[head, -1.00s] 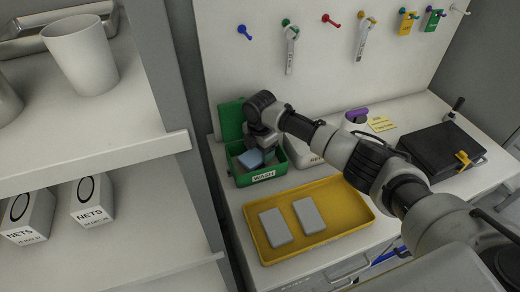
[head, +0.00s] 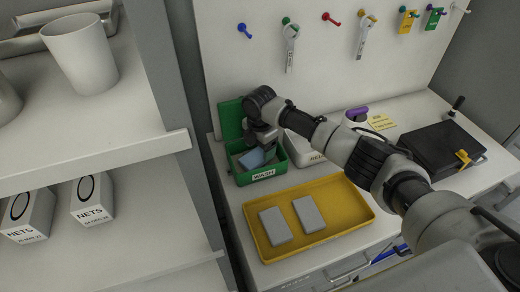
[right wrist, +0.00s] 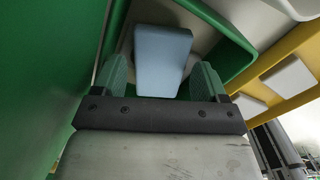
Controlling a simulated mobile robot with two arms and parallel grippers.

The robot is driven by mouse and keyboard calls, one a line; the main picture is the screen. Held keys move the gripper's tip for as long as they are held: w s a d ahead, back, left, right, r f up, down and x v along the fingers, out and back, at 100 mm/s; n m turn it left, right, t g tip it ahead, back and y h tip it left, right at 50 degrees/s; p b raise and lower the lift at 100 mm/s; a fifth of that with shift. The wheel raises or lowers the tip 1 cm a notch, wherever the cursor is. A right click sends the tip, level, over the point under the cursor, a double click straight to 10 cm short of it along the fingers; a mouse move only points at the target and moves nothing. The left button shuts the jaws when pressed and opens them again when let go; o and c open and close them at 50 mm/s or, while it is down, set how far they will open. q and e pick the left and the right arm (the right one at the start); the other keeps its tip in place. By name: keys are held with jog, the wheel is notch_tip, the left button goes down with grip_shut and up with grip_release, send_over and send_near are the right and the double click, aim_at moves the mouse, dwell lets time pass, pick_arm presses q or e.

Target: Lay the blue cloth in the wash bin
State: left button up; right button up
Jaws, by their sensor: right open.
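The blue cloth (head: 251,159), a flat folded block, is inside the green wash bin (head: 264,175), which has a "WASH" label and its lid raised at the back. It looks tilted in the head view. My right gripper (head: 262,143) points down into the bin just above the cloth. In the right wrist view the cloth (right wrist: 162,58) shows beyond and between the open fingers (right wrist: 160,74), with a gap at each side. Whether it rests fully on the bin floor is hidden. My left gripper is in neither view.
A yellow tray (head: 348,236) with two grey blocks lies in front of the bin. A white container (head: 303,148) stands right beside the bin, partly behind my arm. A shelf (head: 165,145) edges the left. Tools hang on the back panel. A black case (head: 440,145) lies at right.

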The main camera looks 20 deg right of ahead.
aim_at(260, 154)
notch_tip(260, 154, up, 11)
jog(key=shift+r+b, duration=0.15)
jog(key=shift+b, duration=0.25)
